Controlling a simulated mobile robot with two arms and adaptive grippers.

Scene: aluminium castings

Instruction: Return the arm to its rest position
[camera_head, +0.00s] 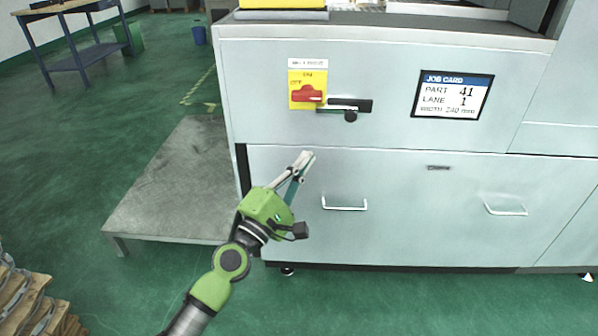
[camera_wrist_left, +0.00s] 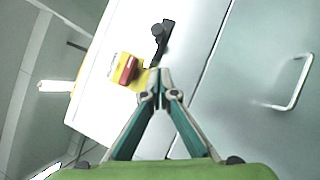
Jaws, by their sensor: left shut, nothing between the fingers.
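My left gripper (camera_head: 305,160) reaches up from the lower left in the head view, in front of the pale grey machine cabinet (camera_head: 400,225). Its fingers are shut and hold nothing. In the left wrist view the fingertips of the left gripper (camera_wrist_left: 161,75) come together at a point. They appear just below and right of the red rotary switch (camera_wrist_left: 127,69), apart from it as far as I can tell. The same red switch (camera_head: 306,94) sits on a yellow plate above the gripper in the head view. My right gripper is not in view.
A black latch handle (camera_head: 350,106) and a job card (camera_head: 452,95) are on the cabinet's upper panel. Drawer handles (camera_head: 345,205) stick out below. A low grey platform (camera_head: 170,185) stands left of the cabinet. Stacked brown items (camera_head: 30,305) lie lower left. Green floor is open at left.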

